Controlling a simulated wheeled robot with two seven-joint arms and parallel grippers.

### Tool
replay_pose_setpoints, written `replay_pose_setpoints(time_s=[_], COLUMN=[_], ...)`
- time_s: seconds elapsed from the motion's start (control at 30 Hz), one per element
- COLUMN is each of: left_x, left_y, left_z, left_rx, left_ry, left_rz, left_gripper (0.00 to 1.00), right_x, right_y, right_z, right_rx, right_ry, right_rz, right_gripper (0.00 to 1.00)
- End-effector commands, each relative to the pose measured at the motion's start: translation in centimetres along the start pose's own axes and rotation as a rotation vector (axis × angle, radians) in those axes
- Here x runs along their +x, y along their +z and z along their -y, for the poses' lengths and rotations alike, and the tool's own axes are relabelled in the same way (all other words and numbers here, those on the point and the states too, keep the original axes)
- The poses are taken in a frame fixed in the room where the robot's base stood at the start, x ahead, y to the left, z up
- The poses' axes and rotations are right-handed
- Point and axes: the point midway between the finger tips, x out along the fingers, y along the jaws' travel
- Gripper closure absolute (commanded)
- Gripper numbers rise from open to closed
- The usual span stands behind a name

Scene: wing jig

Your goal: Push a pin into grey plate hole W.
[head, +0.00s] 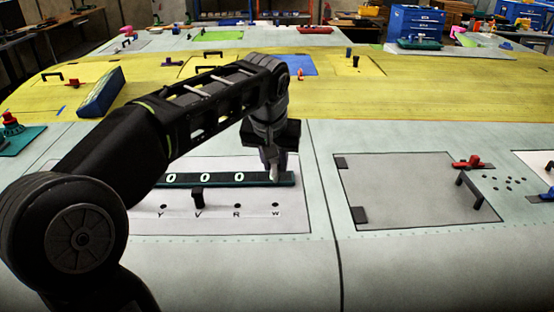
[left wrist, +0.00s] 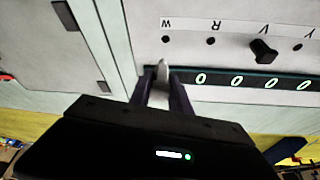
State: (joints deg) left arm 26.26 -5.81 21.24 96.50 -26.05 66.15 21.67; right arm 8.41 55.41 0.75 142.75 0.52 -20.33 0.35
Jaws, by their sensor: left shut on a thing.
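The grey plate (head: 150,222) lies in the wing surface, with holes in a row marked Y, V, R and W. Hole W (head: 276,205) is an empty dark hole at the right end of the row; it also shows in the left wrist view (left wrist: 165,39). My left gripper (head: 274,165) is shut on a pale pin (left wrist: 162,74), which points down. The pin's tip is over or beside the right end of the green strip, behind hole W and apart from it. Whether the tip touches the strip, I cannot tell. My right gripper is not in view.
The green strip (head: 225,180) with white rings lies behind the holes. A black peg (head: 198,198) stands at V. To the right is a darker panel (head: 410,190) with a black handle (head: 470,190) and a red clamp (head: 468,162). A blue block (head: 100,93) lies farther back.

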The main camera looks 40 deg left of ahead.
Motion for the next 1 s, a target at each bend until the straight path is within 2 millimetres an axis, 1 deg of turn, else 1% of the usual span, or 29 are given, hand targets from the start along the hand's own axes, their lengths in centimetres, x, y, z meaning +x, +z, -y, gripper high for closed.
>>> replay_pose_setpoints(time_s=[0.17, 0.6, 0.8, 1.0], left_x=[1.0, 5.0, 5.8, 5.8], left_y=[0.4, 2.1, 2.4, 2.4], left_z=[0.0, 0.0, 0.0, 0.0], left_rx=[0.0, 0.0, 0.0, 0.0], left_ry=[0.0, 0.0, 0.0, 0.0], left_rz=[0.001, 0.0, 0.0, 0.0], left_gripper=[1.0, 1.0, 1.0, 1.0], right_x=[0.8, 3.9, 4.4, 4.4], right_y=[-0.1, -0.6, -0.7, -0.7], right_z=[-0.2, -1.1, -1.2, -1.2], right_rx=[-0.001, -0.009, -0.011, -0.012], right_ry=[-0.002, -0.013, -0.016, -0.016], right_rz=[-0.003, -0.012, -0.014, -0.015], right_gripper=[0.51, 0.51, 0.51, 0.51])
